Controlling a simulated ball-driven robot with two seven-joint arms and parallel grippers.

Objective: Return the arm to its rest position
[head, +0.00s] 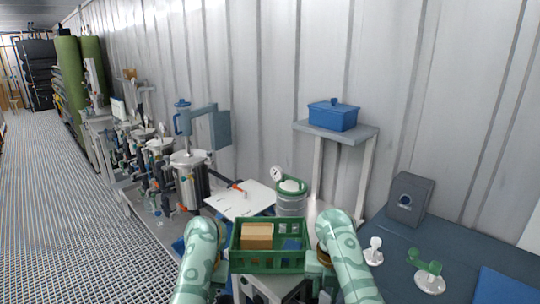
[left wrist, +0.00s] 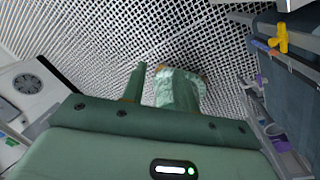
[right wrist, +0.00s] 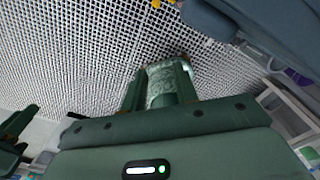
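My two pale green arms stand on either side of a green crate in the head view. My right gripper (head: 317,269) is low beside the crate's right side, largely hidden by the arm. In the right wrist view its fingers (right wrist: 160,88) are apart, with a pale patterned surface showing between them. My left gripper (left wrist: 152,88) is hard to make out in the head view. In the left wrist view its fingers are apart, with floor grating visible beyond. I see no task object held in either gripper.
The green crate (head: 267,267) holds a tan box (head: 257,236) and something blue. A dark blue bench (head: 393,272) with white stands is at right. A blue lidded box (head: 333,117) sits on a raised shelf. Vessels (head: 190,180) line the left. Grated floor (head: 60,210) is clear.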

